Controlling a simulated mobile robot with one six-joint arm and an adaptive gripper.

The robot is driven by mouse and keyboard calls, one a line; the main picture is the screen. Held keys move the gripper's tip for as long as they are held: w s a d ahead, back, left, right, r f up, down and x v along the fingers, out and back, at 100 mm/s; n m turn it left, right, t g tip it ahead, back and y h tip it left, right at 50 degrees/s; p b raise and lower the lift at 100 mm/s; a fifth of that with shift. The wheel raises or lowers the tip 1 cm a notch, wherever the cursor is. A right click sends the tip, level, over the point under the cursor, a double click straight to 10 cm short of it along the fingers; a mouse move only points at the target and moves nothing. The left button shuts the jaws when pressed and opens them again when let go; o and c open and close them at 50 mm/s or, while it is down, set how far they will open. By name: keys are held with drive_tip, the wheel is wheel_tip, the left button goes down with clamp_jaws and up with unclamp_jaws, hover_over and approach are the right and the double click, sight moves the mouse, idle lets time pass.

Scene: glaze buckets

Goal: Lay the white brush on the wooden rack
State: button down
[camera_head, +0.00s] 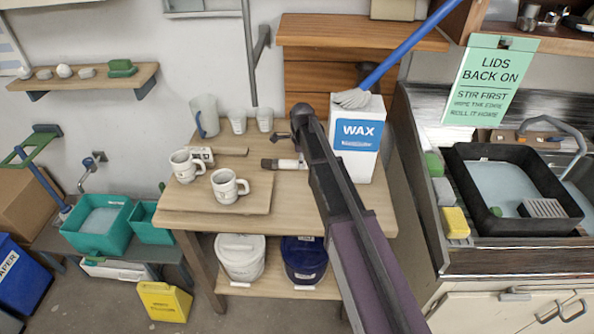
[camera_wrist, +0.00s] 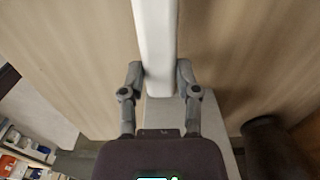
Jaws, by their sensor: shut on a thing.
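My gripper (camera_wrist: 160,74) is shut on a white brush (camera_wrist: 155,35), with one fingertip on each side of it. In the head view the white brush (camera_head: 290,163) shows as a short pale length with a darker brown end pointing left, above the table. My arm hides the rest of it and the fingertips there. A low wooden strip (camera_head: 232,151), which looks like the wooden rack, lies on the table left of the brush, behind the mugs. I cannot tell whether the brush touches anything below it.
Two white mugs (camera_head: 226,187) stand on a board (camera_head: 250,202) at the table's front left. A pitcher (camera_head: 205,117) and two pale cups (camera_head: 237,121) stand behind. A white WAX box (camera_head: 357,137) stands right of my arm. Lidded buckets (camera_head: 240,258) sit on the lower shelf.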

sight(301, 175)
drive_tip(key=shift+f, duration=0.15)
drive_tip(key=shift+f+b, duration=1.75)
drive_tip(key=shift+b, duration=0.15)
drive_tip(key=shift+f, duration=0.15)
drive_tip(key=shift+c, duration=1.7)
unclamp_jaws()
drive_tip(key=shift+r, duration=0.2)
wheel_tip(301, 175, up, 12)
drive_tip(key=p, duration=1.2)
